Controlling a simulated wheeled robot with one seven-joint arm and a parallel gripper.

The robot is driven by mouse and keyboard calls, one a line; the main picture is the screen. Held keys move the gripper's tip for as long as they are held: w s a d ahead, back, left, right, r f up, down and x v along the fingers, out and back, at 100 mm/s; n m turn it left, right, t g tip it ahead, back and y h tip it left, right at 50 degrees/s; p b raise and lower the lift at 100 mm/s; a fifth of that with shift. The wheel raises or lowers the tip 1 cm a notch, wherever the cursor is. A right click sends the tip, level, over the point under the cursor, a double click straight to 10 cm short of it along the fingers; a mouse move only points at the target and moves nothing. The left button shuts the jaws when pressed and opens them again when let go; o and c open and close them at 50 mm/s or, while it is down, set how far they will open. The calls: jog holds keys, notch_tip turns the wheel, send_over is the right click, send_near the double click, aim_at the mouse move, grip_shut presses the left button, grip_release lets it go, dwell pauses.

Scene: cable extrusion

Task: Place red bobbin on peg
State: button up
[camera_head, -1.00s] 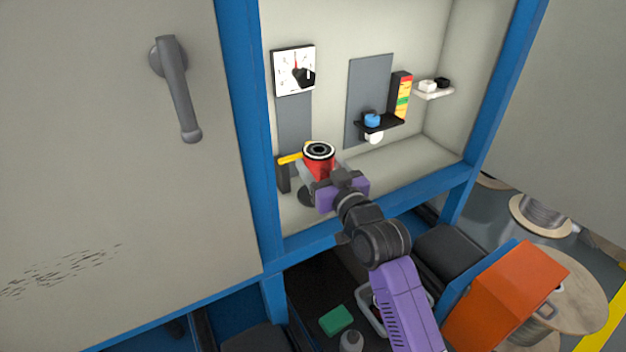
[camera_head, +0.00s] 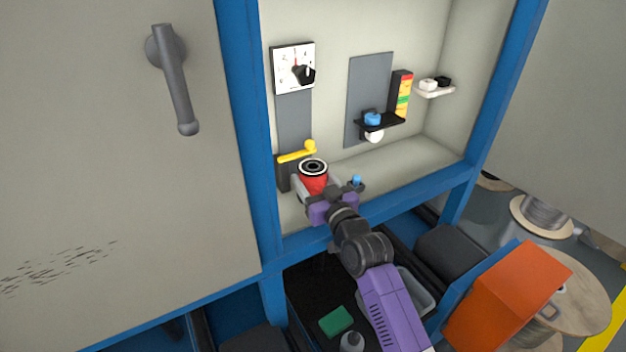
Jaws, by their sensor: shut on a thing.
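The red bobbin (camera_head: 313,182), with a black and white ringed top, stands upright inside the open cabinet at its lower left. My gripper (camera_head: 314,187) is shut on the bobbin, with its fingers on either side. The underside of the bobbin is hidden by my gripper, so I cannot tell whether it sits on a peg or is held above one. A small blue-topped post (camera_head: 356,182) on a dark base stands just right of my gripper. I cannot tell whether it is a peg.
A yellow lever (camera_head: 297,154) is close behind and left of the bobbin. A white dial (camera_head: 294,68) and a small black shelf (camera_head: 379,123) with a blue knob are on the back wall. The blue cabinet frame (camera_head: 400,205) crosses below my arm. The cabinet floor at right is clear.

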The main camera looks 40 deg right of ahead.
jog(key=shift+f, duration=0.15)
jog(key=o, duration=1.5)
jog(key=shift+c, duration=0.2)
jog(key=v, duration=1.2)
jog(key=s+a+f+n+y, duration=0.1)
jog(key=s+a+f+y, duration=0.15)
jog(key=s+a, duration=0.45)
jog(key=s+a+f+n+y, duration=0.1)
jog(key=s+a+f, duration=0.2)
jog(key=s+a, duration=0.35)
jog(key=s+a+r+n+g+y, duration=0.1)
jog(key=s+a, duration=0.2)
jog(key=s, duration=0.4)
jog(key=s+a+r+n+g+y, duration=0.1)
jog(key=s+a, duration=0.3)
jog(key=s, duration=0.4)
jog(key=shift+s+a+r+y, duration=0.15)
jog(key=shift+s+r+y, duration=0.1)
jog(key=shift+r+y, duration=0.2)
